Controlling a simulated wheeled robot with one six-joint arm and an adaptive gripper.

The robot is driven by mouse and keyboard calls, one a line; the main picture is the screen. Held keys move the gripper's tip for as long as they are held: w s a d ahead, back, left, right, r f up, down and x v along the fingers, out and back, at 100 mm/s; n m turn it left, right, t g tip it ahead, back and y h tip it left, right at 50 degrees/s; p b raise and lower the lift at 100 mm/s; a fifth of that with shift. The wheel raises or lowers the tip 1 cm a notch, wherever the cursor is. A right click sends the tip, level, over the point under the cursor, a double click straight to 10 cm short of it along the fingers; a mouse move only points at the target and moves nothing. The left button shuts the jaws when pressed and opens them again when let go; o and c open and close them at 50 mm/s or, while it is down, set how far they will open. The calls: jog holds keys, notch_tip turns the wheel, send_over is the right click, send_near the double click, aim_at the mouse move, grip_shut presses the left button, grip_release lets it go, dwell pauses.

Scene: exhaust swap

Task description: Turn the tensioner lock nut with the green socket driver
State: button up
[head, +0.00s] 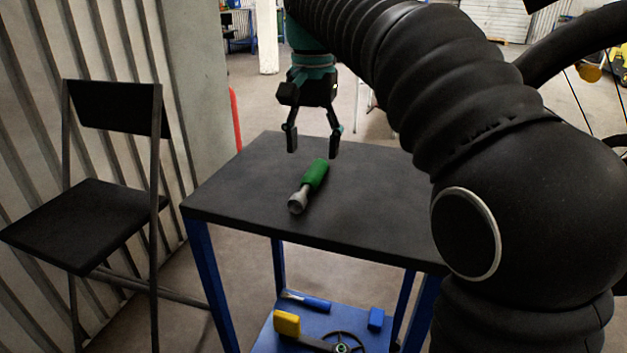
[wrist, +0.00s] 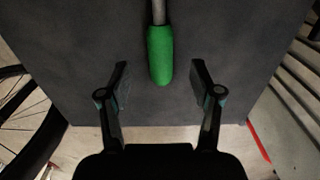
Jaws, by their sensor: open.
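The green socket driver (head: 315,175) lies on the dark top of the work table (head: 370,205), its grey socket end toward the front of the table. My gripper (head: 312,153) is open and empty above the table, over the handle end of the driver. In the wrist view the green handle (wrist: 160,55) lies ahead of and between the open fingers of my gripper (wrist: 160,75), apart from both. The grey shaft runs out of the top of that view. The tensioner lock nut cannot be made out in either view.
A black folding chair (head: 85,220) stands left of the table. The tabletop around the driver is clear.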

aim_at(313, 170)
jog(key=shift+w+f+b, duration=0.2)
jog(key=shift+f+b, duration=0.3)
jog(key=shift+f, duration=2.45)
grip_shut()
